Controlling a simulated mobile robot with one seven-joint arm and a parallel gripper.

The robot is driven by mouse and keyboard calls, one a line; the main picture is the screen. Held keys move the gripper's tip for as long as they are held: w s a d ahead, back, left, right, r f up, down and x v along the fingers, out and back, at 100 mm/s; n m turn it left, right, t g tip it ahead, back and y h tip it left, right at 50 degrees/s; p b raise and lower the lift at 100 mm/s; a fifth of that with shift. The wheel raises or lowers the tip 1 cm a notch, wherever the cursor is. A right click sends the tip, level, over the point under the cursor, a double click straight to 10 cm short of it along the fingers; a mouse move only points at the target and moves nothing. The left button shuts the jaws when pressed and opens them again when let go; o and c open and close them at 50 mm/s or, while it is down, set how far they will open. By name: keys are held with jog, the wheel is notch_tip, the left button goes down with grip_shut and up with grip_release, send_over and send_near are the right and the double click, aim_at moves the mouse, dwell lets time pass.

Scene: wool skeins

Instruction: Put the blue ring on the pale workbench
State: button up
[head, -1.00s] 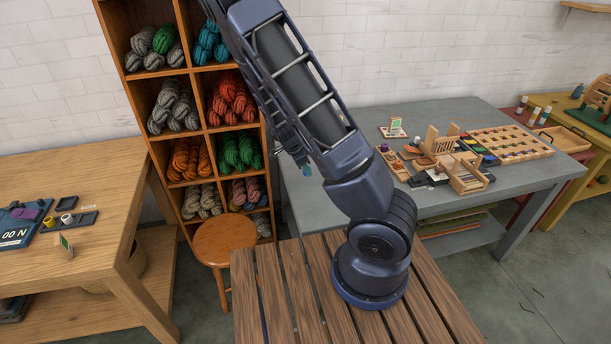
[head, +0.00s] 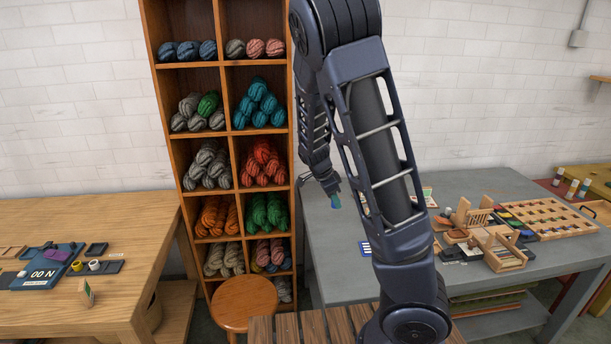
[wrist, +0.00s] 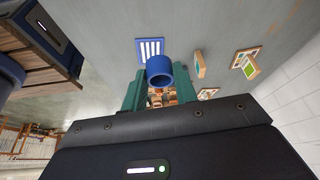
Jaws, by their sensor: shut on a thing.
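The blue ring (wrist: 159,70) is between the teal fingertips of my gripper (wrist: 155,92) in the wrist view. My gripper is shut on it. In the head view my gripper (head: 335,198) is small and hangs above the left part of the grey table; the ring is too small there to make out clearly. The pale wooden workbench (head: 130,215) stands at the left of the head view, well apart from my gripper.
The pale workbench carries a blue tray (head: 42,268), dark trays and small spools near its left; its right part is bare. A tall wool shelf (head: 227,130) and a round stool (head: 243,300) stand between it and the grey table (head: 330,235). A blue-striped card (wrist: 150,48) lies below my gripper.

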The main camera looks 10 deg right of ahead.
aim_at(332, 216)
jog(key=w+d+f+n+t+y, duration=0.1)
jog(key=w+f+n, duration=0.3)
jog(key=w, duration=0.2)
jog(key=w+d+f+n+t+y, duration=0.1)
jog(key=w+f+n, duration=0.4)
jog(key=w, duration=0.1)
jog(key=w+d+f+n+t+y, duration=0.1)
jog(key=w+d+f+n+t, duration=0.1)
jog(key=w+f+n, duration=0.3)
jog(key=shift+w+f+y, duration=0.25)
jog(key=shift+w+y, duration=0.05)
jog(key=shift+w, duration=0.3)
jog(key=shift+w+d+f+n+y, duration=0.2)
jog(key=shift+w+f+n, duration=0.1)
jog(key=shift+w+n, duration=0.35)
jog(key=shift+w+d+f+n+y, duration=0.1)
jog(key=shift+w+f+n+y, duration=0.15)
jog(key=shift+w+n, duration=0.4)
jog(key=shift+d, duration=0.1)
